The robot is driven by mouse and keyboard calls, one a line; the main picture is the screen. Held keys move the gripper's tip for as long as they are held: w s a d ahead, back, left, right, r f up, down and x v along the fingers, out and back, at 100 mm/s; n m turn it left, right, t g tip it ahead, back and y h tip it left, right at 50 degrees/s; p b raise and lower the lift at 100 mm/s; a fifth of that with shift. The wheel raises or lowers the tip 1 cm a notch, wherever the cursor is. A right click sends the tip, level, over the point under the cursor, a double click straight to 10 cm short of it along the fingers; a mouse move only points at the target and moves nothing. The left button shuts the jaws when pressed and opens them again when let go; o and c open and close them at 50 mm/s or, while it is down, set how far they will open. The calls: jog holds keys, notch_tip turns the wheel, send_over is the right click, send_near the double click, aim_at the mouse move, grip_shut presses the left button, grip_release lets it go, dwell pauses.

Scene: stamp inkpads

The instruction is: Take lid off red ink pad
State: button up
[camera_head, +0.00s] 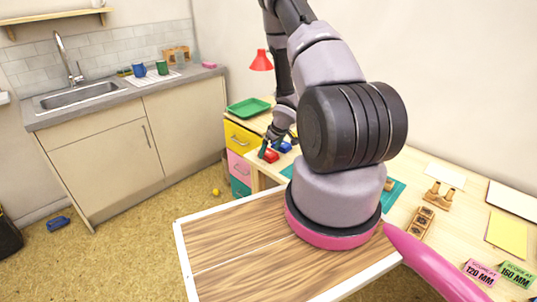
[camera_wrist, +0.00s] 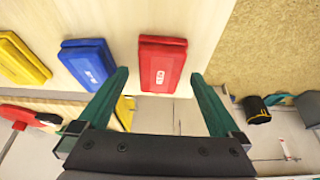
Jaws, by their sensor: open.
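The red ink pad (camera_wrist: 162,60) lies on the pale wooden table, flat and closed, with a white label on its lid. It also shows small in the head view (camera_head: 271,157) near the table's left end. My gripper (camera_wrist: 160,75) is open and empty. In the wrist view its two green fingers reach toward the red pad, one tip left of it and one right. I cannot tell how far above the pad they are. In the head view my gripper (camera_head: 269,144) is small and partly hidden by my wrist parts, right by the pad.
A blue ink pad (camera_wrist: 88,63) lies left of the red one, and a yellow ink pad (camera_wrist: 22,58) farther left. A green tray (camera_head: 248,108) sits on the drawer unit (camera_head: 240,138). My arm hides much of the table. A wooden stamp holder (camera_head: 415,223) stands to the right.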

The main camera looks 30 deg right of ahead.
jog(key=c, duration=1.4)
jog(key=shift+r, duration=0.1)
